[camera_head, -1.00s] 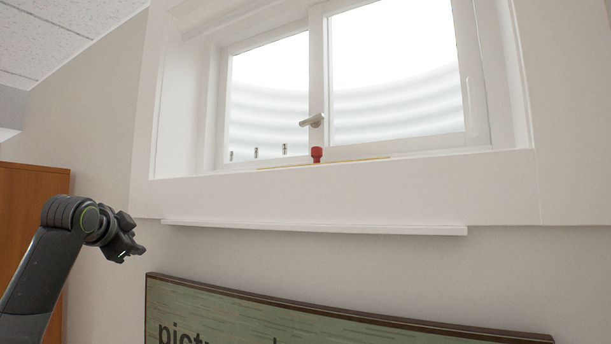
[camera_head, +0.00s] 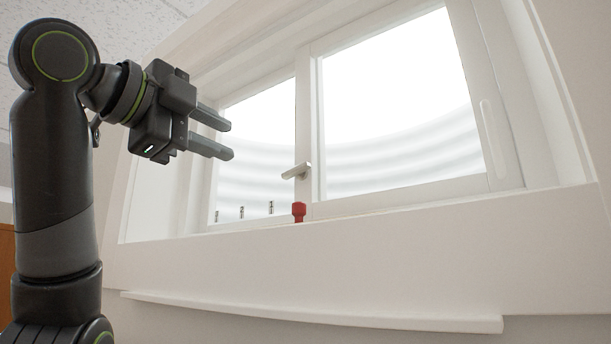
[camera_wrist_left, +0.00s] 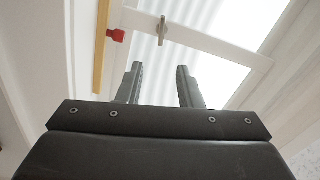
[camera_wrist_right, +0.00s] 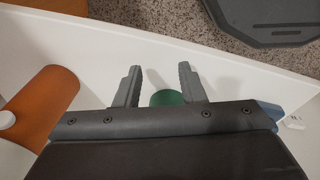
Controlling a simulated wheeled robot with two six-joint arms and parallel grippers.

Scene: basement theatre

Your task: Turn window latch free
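The window latch (camera_head: 296,171) is a small pale handle on the middle post of the white window (camera_head: 309,120), lying nearly level and tilted slightly. It also shows in the left wrist view (camera_wrist_left: 162,30), beyond the fingertips. My left gripper (camera_head: 222,138) is open and empty, raised in front of the left pane, to the left of and above the latch in the picture, apart from it. Its two fingers show spread in the left wrist view (camera_wrist_left: 160,68). My right gripper (camera_wrist_right: 158,70) shows only in its own wrist view, open, with nothing clearly between its fingers.
A red object (camera_head: 298,211) stands on the sill below the latch. Several small dark items (camera_head: 243,212) show near the bottom of the left pane. A white ledge (camera_head: 320,312) juts from the wall below. A green round object (camera_wrist_right: 167,97) lies beyond the right gripper's fingers.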

